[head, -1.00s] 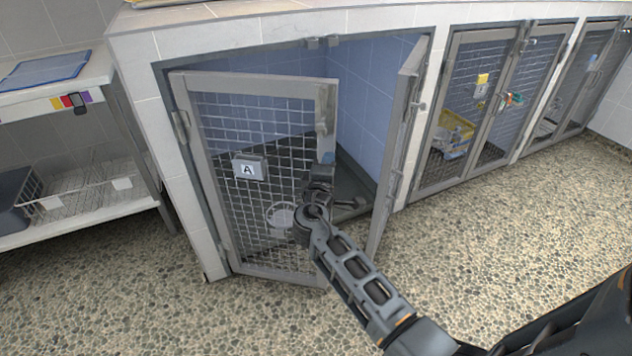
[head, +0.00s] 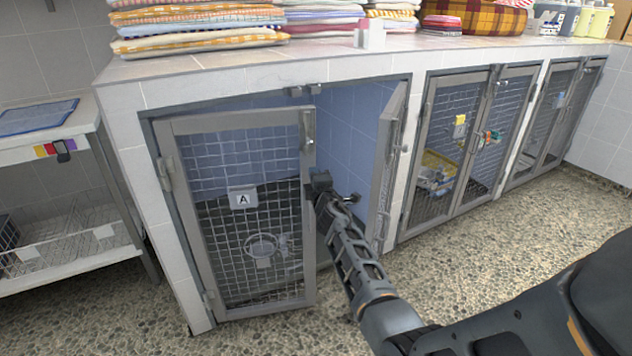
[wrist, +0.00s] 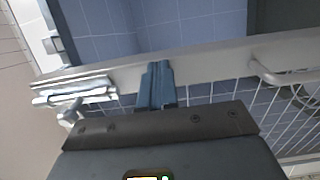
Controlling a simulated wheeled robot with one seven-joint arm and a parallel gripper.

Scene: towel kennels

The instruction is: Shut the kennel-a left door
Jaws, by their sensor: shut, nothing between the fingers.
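The kennel-a left door (head: 196,240) is a grey-framed mesh door with an "A" label, hinged at its left side. It stands a little ajar, its free edge away from the opening's middle. My gripper (head: 318,180) is at that free edge, on the outer side, with its fingers shut and empty. In the wrist view my blue-grey fingertips (wrist: 157,85) lie at the door's frame bar (wrist: 210,66), seemingly touching it. A metal latch (wrist: 75,92) shows left of them. The kennel-a right door (head: 392,150) stands wide open, swung outward.
Two more kennels with shut doors (head: 455,150) stand to the right. Folded towels (head: 190,25) lie on the counter top. A white shelf unit (head: 70,150) stands left. The pebbled floor (head: 480,260) in front is clear.

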